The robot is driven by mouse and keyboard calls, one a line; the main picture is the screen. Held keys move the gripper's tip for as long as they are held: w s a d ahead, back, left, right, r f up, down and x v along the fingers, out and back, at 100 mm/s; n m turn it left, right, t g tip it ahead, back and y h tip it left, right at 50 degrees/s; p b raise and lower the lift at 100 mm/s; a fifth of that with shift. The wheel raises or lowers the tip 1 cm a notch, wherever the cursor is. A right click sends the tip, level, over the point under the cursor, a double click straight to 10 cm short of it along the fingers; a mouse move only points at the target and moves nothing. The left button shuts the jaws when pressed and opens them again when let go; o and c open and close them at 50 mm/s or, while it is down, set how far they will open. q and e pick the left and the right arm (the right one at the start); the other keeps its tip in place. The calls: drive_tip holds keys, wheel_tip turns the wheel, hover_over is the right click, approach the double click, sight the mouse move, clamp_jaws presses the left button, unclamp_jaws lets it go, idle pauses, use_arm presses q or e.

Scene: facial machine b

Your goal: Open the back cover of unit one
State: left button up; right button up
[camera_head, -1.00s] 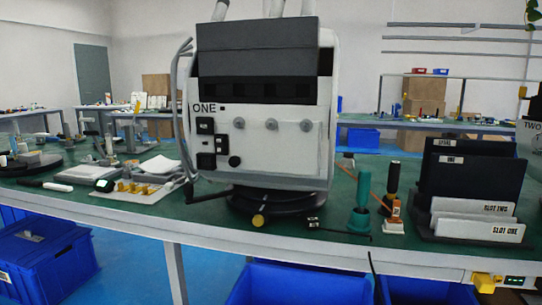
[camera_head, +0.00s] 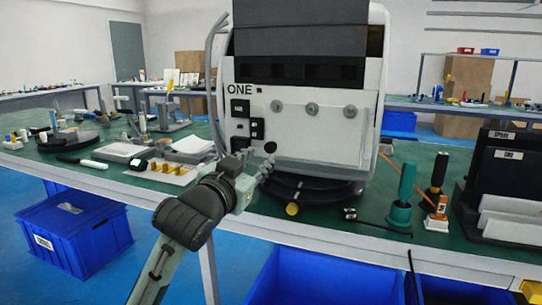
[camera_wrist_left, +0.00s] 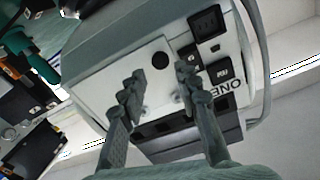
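Unit one (camera_head: 320,135) is a white box with a dark top section and the label ONE, standing on a round black base on the green table. The side facing me has a pale panel with three grey round knobs (camera_head: 311,108), black sockets at its left and a black round knob. I cannot tell whether this panel is the back cover; it looks closed. My left gripper (camera_head: 258,172) is in front of the unit's lower left corner. In the left wrist view, the left gripper (camera_wrist_left: 157,86) is open and empty, its fingers pointing at the panel. My right gripper is out of view.
A green screwdriver (camera_head: 402,195) in a stand, an orange-white item (camera_head: 436,213) and a dark rack (camera_head: 505,175) stand to the right. A white tray (camera_head: 160,172) with yellow parts lies to the left. Blue bins (camera_head: 75,232) are below the table.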

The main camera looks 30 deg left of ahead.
sight(269, 150)
use_arm(q)
drive_tip(key=shift+b+x, duration=0.45)
drive_tip(key=shift+x, duration=2.8)
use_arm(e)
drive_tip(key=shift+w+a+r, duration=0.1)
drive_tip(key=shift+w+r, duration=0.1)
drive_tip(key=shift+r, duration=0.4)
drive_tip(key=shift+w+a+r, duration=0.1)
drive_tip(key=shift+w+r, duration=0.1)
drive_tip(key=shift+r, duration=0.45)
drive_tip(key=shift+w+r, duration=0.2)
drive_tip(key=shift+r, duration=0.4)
use_arm(q)
drive_tip(key=shift+a, duration=0.1)
clamp_jaws()
